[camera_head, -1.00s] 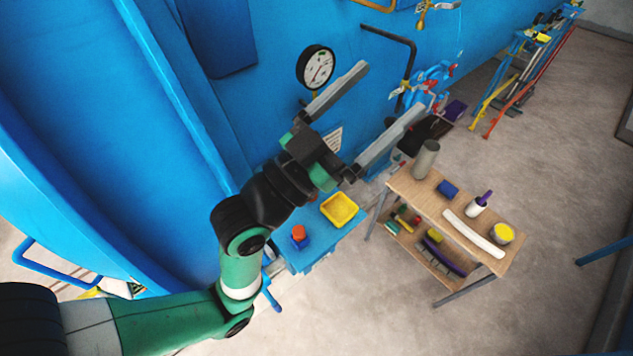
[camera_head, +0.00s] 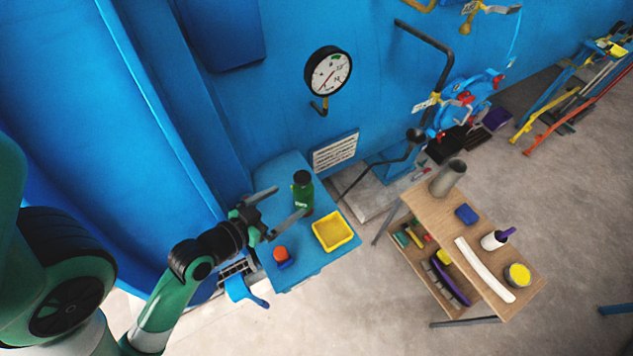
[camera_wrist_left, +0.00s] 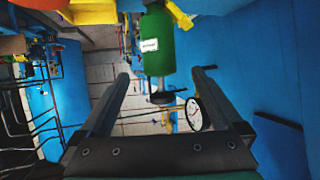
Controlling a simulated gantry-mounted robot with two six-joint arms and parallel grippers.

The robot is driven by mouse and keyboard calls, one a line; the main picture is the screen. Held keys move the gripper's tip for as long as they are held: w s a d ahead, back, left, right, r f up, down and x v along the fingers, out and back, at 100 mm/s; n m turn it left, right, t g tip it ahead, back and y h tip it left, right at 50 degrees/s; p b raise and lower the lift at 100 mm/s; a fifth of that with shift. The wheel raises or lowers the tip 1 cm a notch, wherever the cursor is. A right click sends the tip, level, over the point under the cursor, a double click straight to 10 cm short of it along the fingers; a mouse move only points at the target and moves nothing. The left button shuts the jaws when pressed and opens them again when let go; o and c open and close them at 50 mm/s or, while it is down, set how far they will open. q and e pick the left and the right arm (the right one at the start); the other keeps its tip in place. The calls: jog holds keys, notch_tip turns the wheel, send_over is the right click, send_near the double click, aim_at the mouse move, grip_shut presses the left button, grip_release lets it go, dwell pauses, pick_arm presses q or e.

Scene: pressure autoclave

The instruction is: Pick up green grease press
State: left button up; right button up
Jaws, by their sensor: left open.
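The green grease press (camera_head: 303,194) stands upright on a small blue side table (camera_head: 325,262) by the blue wall, with a dark cap on top. My left gripper (camera_head: 291,204) is open, its two fingers pointing at the press from the left. In the left wrist view the press (camera_wrist_left: 158,45) with a white label shows ahead of and between the open fingers, near the fingertips. I cannot tell whether a finger touches it. My right gripper is not in view.
A pressure gauge (camera_head: 328,74) is on the wall above. A wooden workbench (camera_head: 440,214) with several items stands to the right.

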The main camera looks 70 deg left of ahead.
aim_at(296, 196)
pick_arm(q)
jog(key=shift+w+f, duration=0.1)
jog(key=p+x, duration=0.1)
jog(key=x, duration=0.3)
jog(key=shift+w+a, duration=0.1)
jog(key=shift+w, duration=0.1)
jog(key=shift+f+p+x, duration=0.1)
jog(key=shift+p+x, duration=0.05)
jog(key=shift+x, duration=1.45)
jog(key=shift+f+p+x, duration=0.15)
jog(key=shift+x, duration=1.45)
jog(key=shift+s, duration=0.15)
grip_shut()
